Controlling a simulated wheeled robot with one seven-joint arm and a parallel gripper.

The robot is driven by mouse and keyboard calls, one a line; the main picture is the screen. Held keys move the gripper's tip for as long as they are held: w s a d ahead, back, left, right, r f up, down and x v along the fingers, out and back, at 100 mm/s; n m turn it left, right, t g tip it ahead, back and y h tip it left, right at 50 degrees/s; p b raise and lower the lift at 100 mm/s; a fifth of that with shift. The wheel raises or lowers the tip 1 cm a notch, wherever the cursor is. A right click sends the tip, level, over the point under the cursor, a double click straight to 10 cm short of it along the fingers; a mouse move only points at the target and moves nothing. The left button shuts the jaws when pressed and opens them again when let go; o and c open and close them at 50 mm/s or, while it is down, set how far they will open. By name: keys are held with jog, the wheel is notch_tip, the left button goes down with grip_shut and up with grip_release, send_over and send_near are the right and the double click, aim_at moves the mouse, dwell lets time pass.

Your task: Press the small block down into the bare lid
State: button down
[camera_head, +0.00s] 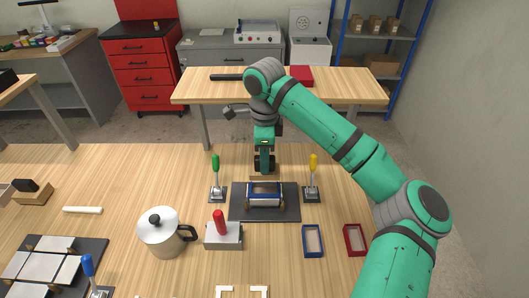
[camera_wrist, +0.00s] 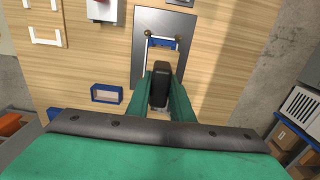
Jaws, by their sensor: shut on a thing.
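My gripper (camera_head: 264,168) points down just behind the box former in the middle of the table. In the wrist view my gripper (camera_wrist: 160,98) is shut on a small dark block (camera_wrist: 160,84). A blue frame (camera_head: 304,252) and a red frame (camera_head: 346,248) lie at the front right. I cannot tell which piece is the bare lid.
A green-handled clamp (camera_head: 216,182) and a yellow-handled clamp (camera_head: 313,182) flank the plate. A red-handled block (camera_head: 222,238) and a metal pot (camera_head: 160,238) stand at the front left. White brackets (camera_head: 240,292) lie at the front edge.

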aim_at(264, 178)
jog(key=shift+d+f, duration=0.1)
jog(key=shift+f, duration=2.25)
jog(key=shift+f, duration=1.25)
dwell(0.3)
jog(key=shift+s+a+f, duration=0.1)
jog(key=shift+a+f, duration=0.05)
jog(key=shift+a, duration=0.05)
jog(key=shift+f, duration=0.35)
dwell(0.6)
jog(key=shift+d+f, duration=0.1)
jog(key=shift+d, duration=0.05)
jog(key=shift+f, duration=0.55)
dwell(1.2)
